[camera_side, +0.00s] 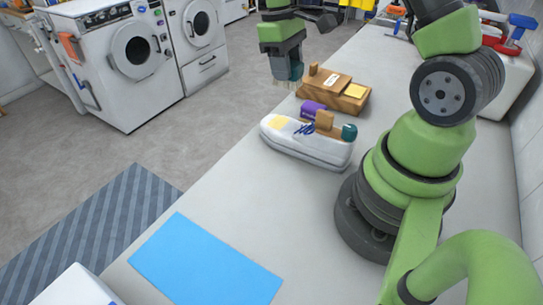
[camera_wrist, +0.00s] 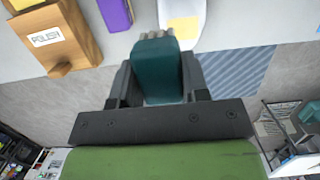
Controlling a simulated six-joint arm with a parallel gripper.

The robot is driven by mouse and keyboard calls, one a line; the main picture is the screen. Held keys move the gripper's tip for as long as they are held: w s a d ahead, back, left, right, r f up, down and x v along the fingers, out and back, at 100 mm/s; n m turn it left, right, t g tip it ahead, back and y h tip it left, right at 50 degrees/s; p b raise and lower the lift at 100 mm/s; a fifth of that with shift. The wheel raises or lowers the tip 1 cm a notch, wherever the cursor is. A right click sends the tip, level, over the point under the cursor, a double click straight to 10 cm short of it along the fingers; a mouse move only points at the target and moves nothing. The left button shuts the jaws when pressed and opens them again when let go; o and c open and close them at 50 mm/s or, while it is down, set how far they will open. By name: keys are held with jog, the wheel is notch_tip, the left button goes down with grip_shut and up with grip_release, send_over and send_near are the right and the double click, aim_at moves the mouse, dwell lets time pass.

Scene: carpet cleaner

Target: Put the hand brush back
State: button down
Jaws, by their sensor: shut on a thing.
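The hand brush is teal with pale bristles; in the side view it (camera_side: 296,71) hangs bristles-down from my gripper (camera_side: 283,50), beyond the table's left edge in the picture. In the wrist view the brush (camera_wrist: 157,70) sits between the two dark fingers of my gripper (camera_wrist: 157,80), which are shut on it. Its bristle ends show just past its far end. The brush is raised, left of a wooden box (camera_side: 351,104) and behind a white tray-like holder (camera_side: 305,151).
The wooden box (camera_wrist: 83,22) bears a POLISH label. A blue cloth (camera_side: 205,262) lies flat in front; table between is clear.

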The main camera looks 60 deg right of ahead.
jog(key=s+a, duration=0.2)
jog(key=a, duration=0.5)
jog(key=s+a+r, duration=0.1)
jog(key=s+a, duration=0.2)
jog(key=a, duration=0.5)
jog(key=shift+r, duration=0.15)
jog(key=shift+f, duration=6.75)
jog(key=shift+f, duration=0.3)
jog(key=c, duration=0.5)
grip_release()
